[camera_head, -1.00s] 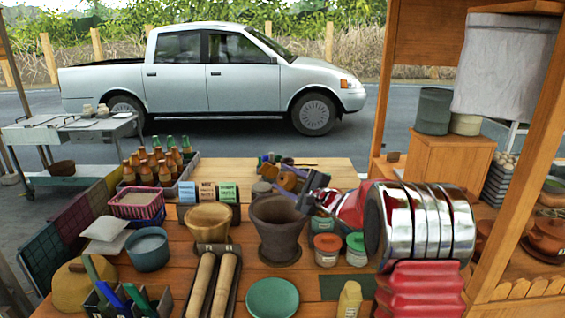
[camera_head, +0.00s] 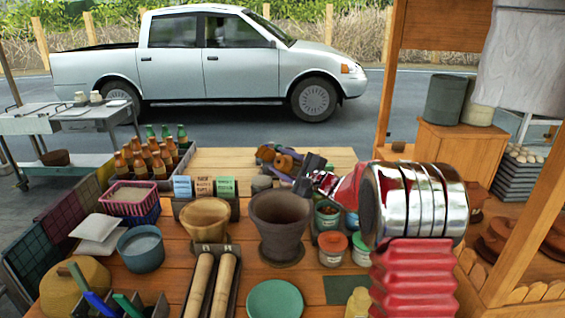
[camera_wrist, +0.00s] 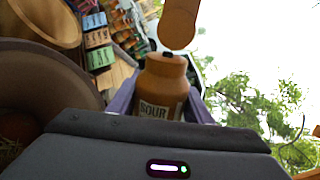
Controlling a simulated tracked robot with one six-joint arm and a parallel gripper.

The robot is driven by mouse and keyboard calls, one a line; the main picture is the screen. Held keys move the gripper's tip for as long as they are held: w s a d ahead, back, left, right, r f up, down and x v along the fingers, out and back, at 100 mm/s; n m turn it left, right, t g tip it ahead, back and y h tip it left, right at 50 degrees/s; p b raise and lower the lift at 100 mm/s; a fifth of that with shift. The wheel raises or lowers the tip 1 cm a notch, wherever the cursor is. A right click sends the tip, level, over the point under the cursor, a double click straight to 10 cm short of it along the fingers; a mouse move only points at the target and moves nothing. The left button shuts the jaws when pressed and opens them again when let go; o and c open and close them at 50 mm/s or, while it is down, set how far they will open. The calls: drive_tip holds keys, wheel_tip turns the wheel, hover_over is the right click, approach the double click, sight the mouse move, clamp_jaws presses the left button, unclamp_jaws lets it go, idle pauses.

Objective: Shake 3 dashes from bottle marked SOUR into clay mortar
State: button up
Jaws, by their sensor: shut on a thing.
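The clay mortar (camera_head: 280,228) stands on the wooden table near the middle of the head view. Its rim and part of its inside fill the left of the wrist view (camera_wrist: 70,72). My gripper (camera_head: 281,158) is beyond and above the mortar in the head view. Its purple fingers are shut on an orange-brown bottle (camera_wrist: 160,88), whose label reads SOUR in the wrist view. The bottle (camera_head: 285,163) is small and partly hidden by the fingers in the head view. Its neck points away from the wrist camera.
A wooden bowl (camera_head: 205,218) and label blocks (camera_head: 203,187) stand left of the mortar. Red- and green-lidded jars (camera_head: 332,250) stand close on its right. A green plate (camera_head: 274,299) lies in front. A crate of bottles (camera_head: 150,162) stands at back left.

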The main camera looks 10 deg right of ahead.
drive_tip(key=shift+r, duration=0.2)
drive_tip(key=s+a+r+m, duration=0.2)
drive_tip(key=a+r+m, duration=0.1)
drive_tip(key=r+m, duration=0.8)
drive_tip(key=shift+r, duration=0.85)
idle(0.5)
idle(0.5)
